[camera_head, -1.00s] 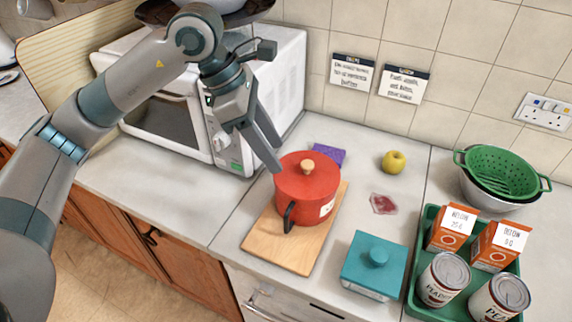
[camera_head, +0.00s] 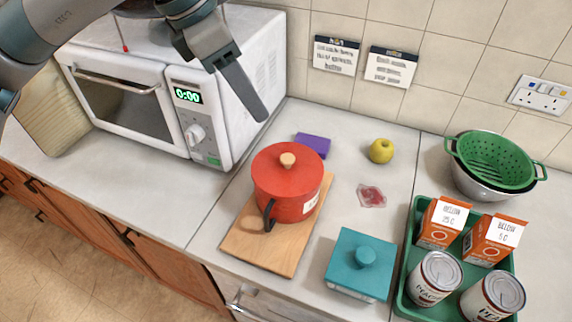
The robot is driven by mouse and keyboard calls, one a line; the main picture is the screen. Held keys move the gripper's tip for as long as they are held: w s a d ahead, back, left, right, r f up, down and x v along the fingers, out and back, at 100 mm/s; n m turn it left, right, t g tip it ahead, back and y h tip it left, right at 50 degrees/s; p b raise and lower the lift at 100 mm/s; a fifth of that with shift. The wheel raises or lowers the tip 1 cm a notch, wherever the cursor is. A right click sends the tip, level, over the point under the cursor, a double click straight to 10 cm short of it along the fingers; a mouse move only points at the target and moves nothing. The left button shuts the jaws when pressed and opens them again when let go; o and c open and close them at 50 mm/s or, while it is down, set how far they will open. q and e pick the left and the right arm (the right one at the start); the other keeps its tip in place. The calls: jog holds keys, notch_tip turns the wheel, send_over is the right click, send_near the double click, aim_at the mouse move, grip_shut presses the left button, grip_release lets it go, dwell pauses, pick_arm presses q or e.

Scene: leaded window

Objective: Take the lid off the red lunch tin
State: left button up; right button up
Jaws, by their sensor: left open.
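The red tin (camera_head: 285,197) is a round pot-like container with a black side handle and a white label. The tin stands on a wooden board (camera_head: 262,244). My left gripper (camera_head: 258,108) is open and empty, up and behind the tin in front of the microwave's right side, apart from the lid. Its fingers overlap in this view, so the gap is hard to see. My right gripper is not in view.
A teal lidded box (camera_head: 345,273) stands right of the board. A green tray (camera_head: 412,240) holds cans and cartons. A microwave (camera_head: 120,100) is at left, a green colander (camera_head: 497,168) at right.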

pick_arm(q)
jog(key=f, duration=0.1)
jog(key=p, duration=0.5)
send_near(287, 157)
jog(key=d+f, duration=0.1)
jog(key=shift+x, duration=0.95)
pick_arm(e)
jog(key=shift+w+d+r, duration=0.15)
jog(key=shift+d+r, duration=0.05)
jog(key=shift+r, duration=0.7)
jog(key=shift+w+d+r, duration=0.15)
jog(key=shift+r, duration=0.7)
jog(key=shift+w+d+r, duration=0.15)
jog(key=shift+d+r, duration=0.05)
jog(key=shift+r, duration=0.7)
pick_arm(q)
jog(key=shift+w, duration=0.1)
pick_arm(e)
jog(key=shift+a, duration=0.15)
pick_arm(q)
jog(key=shift+f+p, duration=0.15)
jog(key=shift+p, duration=0.3)
jog(key=shift+p+x, duration=1)
jog(key=shift+p, duration=0.1)
jog(key=shift+p+x, duration=0.5)
jog(key=shift+x, duration=0.5)
jog(key=shift+f, duration=0.5)
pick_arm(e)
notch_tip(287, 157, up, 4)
